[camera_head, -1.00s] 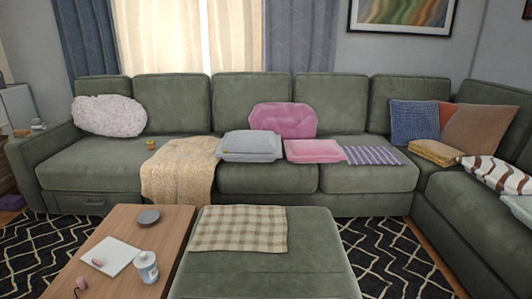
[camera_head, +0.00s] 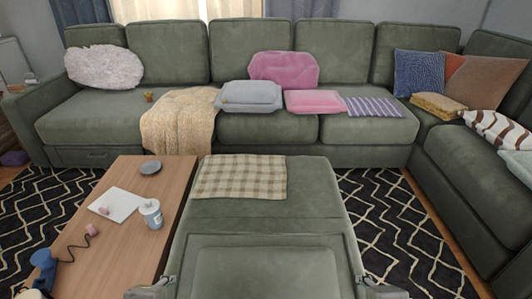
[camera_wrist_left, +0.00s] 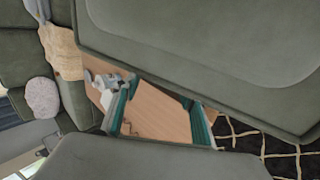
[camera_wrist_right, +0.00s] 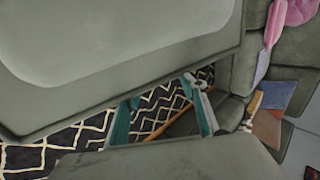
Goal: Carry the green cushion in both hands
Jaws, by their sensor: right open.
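A green cushion (camera_head: 262,268) with a raised inner panel shows at the bottom centre of the head view, at the near end of the green ottoman. A large green panelled surface, apparently the cushion, fills the top of the left wrist view (camera_wrist_left: 215,35) and of the right wrist view (camera_wrist_right: 110,40). My left gripper (camera_head: 168,282) is at its left edge and my right gripper (camera_head: 366,282) at its right edge. Teal fingers stand apart in the left wrist view (camera_wrist_left: 162,115) and in the right wrist view (camera_wrist_right: 160,120). I cannot tell whether either gripper touches the cushion.
The ottoman (camera_head: 270,212) bears a checked cloth (camera_head: 240,177). A wooden table (camera_head: 125,250) with a white cup (camera_head: 151,213) and a blue telephone handset (camera_head: 43,270) stands close on the left. The green sectional (camera_head: 265,130) spans the back. Patterned rug (camera_head: 400,225) lies open on the right.

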